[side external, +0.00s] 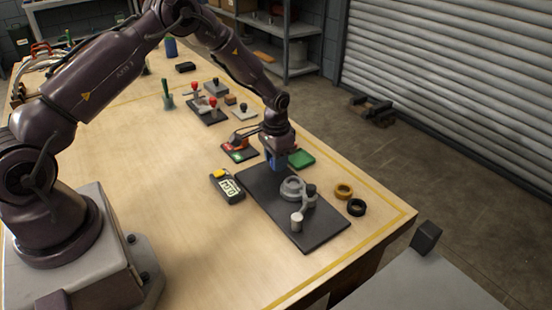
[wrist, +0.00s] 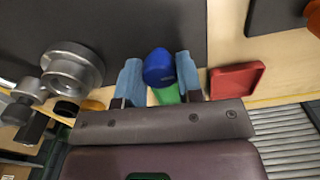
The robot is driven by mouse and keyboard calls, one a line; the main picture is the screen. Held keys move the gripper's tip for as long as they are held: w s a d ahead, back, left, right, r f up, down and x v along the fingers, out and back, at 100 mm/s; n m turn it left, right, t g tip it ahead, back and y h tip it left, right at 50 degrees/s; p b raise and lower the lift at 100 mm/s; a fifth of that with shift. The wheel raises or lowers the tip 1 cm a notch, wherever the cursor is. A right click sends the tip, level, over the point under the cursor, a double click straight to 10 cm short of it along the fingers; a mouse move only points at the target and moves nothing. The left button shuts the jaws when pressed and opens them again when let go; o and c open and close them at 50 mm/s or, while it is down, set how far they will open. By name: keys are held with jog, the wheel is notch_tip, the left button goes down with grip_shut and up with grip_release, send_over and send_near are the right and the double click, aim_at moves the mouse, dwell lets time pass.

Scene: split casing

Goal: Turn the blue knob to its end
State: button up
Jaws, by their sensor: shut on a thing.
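The blue knob (wrist: 158,64) is between the two light-blue fingers of my gripper (wrist: 158,78) in the wrist view. My gripper is shut on it, with a finger on each side. In the side external view my gripper (side external: 276,164) points down at the far end of a dark plate (side external: 262,190). The knob cannot be made out there behind the fingers. The knob's turn angle and any end mark cannot be read.
A grey round casing part (side external: 291,188) with an arm and a pale post (side external: 297,222) stands on the plate near my gripper. A green tray (side external: 301,158), a meter (side external: 227,187), a yellowish ring (side external: 343,191) and a black ring (side external: 357,207) lie around it. A red tray (wrist: 237,79) shows in the wrist view.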

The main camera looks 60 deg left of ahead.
jog(key=m, duration=0.7)
dwell(0.6)
jog(key=o, duration=0.9)
notch_tip(320, 180, up, 13)
jog(key=shift+r, duration=0.1)
